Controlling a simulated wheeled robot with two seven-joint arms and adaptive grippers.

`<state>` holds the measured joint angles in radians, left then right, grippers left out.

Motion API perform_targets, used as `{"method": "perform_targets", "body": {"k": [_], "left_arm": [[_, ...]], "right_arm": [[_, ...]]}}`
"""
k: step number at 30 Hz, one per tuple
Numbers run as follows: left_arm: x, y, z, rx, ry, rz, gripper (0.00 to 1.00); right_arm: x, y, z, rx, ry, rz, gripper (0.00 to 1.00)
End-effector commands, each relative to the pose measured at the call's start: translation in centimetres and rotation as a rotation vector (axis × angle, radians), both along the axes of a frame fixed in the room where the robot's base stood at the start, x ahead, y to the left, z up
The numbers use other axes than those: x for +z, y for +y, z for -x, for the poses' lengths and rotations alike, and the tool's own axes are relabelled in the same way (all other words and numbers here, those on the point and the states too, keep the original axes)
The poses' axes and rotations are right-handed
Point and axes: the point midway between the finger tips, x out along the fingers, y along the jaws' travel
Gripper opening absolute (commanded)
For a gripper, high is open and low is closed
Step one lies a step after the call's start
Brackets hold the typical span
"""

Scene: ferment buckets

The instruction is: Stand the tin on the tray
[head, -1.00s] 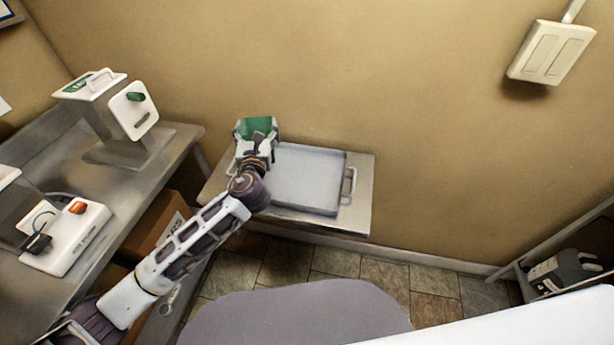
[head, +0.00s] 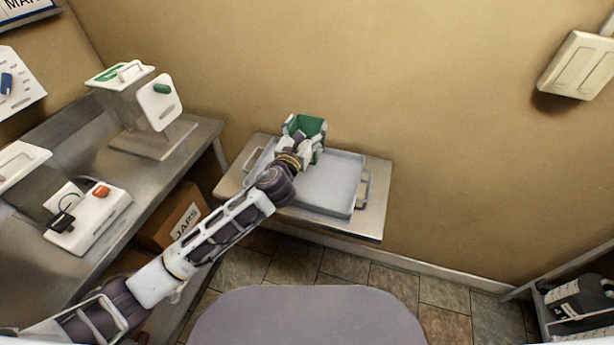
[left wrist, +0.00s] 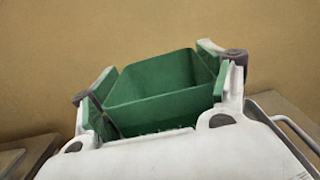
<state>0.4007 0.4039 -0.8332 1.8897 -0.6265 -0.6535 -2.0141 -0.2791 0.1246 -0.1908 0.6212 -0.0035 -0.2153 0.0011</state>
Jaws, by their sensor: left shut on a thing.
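The tin is a green, open-topped box (head: 305,125) in the head view, and it also shows in the left wrist view (left wrist: 165,88). My left gripper (head: 307,143) is shut on it, with one finger on each side in the left wrist view. The tin is upright or nearly so, over the back left part of the tray. The grey metal tray (head: 335,188) has low walls and a handle at each end. It lies on a small table. My gripper hides the tin's base, so I cannot tell whether it touches the tray. My right gripper is out of view.
The small table (head: 374,222) stands against the tan wall. The tray's right part is empty.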

Motion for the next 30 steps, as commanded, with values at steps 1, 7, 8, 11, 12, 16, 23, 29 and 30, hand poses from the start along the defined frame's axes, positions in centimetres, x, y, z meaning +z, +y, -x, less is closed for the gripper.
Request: {"method": "perform_targets", "body": {"k": [1, 7, 8, 11, 12, 16, 23, 29, 30], "left_arm": [[0.1, 0.0, 0.0, 0.000, -0.001, 0.000, 0.27], [0.0, 0.0, 0.0, 0.001, -0.001, 0.000, 0.27], [0.0, 0.0, 0.0, 0.001, -0.001, 0.000, 0.27], [-0.6, 0.0, 0.0, 0.001, 0.000, 0.002, 0.27], [-0.9, 0.0, 0.0, 0.001, 0.001, 0.003, 0.27], [-2.7, 0.0, 0.0, 0.002, 0.002, 0.000, 0.27], [-5.5, 0.0, 0.0, 0.002, 0.000, 0.001, 0.27], [-6.2, 0.1, 0.0, 0.002, -0.002, 0.001, 0.27], [-6.2, 0.1, 0.0, 0.002, -0.002, 0.001, 0.27]], "right_arm": [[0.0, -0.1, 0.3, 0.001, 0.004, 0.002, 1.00], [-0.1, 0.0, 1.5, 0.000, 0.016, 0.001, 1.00], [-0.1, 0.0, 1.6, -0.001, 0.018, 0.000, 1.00], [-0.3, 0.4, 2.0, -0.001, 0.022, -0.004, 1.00], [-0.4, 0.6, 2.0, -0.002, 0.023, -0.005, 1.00], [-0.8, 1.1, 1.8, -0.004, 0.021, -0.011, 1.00], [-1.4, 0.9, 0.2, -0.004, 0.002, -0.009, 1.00], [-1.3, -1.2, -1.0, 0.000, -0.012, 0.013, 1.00], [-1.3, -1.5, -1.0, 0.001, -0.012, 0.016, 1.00]]}}
